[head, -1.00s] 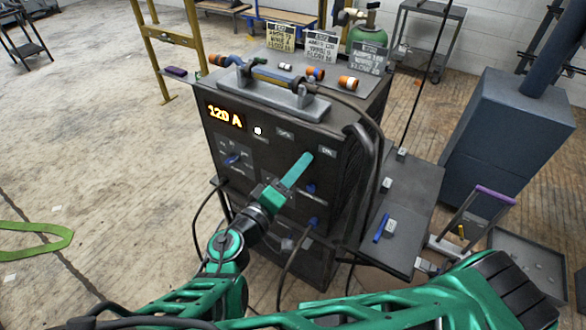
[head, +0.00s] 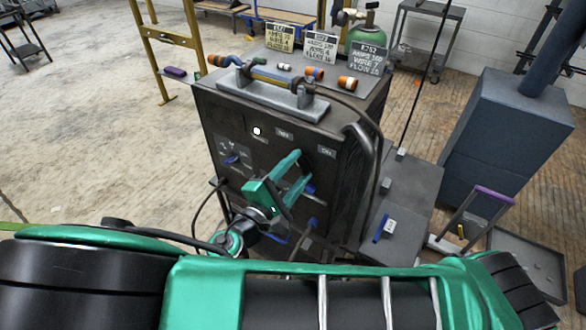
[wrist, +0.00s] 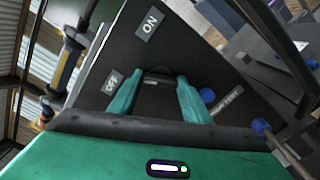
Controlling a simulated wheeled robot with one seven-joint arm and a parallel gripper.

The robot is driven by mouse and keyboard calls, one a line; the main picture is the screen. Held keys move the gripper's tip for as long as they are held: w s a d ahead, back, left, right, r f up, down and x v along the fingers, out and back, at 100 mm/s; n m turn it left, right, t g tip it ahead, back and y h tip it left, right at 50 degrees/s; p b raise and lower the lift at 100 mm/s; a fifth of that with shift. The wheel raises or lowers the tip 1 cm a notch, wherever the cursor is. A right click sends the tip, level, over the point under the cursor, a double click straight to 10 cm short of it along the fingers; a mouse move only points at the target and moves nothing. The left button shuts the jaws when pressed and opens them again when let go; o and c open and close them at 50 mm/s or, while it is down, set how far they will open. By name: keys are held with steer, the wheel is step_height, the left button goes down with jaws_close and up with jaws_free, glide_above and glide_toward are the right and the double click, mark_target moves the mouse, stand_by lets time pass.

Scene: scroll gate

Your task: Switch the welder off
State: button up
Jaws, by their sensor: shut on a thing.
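The welder (head: 215,130) is a dark box with a grey handle on top. Its front panel shows no lit amp figures; a small white light (head: 257,131) is lit. My gripper (head: 303,168) reaches its front at the upper right of the panel. In the wrist view my gripper (wrist: 158,86) has its two green fingers on either side of a dark switch (wrist: 158,72) and is shut on it. The OFF label (wrist: 111,81) is beside the left finger and the ON label (wrist: 150,23) is above. The switch is partly hidden by the fingers.
Cards (head: 321,46) and orange-tipped parts (head: 347,83) stand on the welder's top. Blue knobs (head: 232,159) and cables are on its front. A grey side shelf (head: 405,205) and a blue-grey cabinet (head: 510,130) are to the right. The floor at left is open.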

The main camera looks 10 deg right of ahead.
steer(key=shift+d+n, duration=0.1)
steer(key=shift+n, duration=1)
steer(key=o, duration=1.1)
steer(key=shift+s+a, duration=0.1)
steer(key=shift+a, duration=0.1)
steer(key=v, duration=1)
steer(key=shift+s+a, duration=0.1)
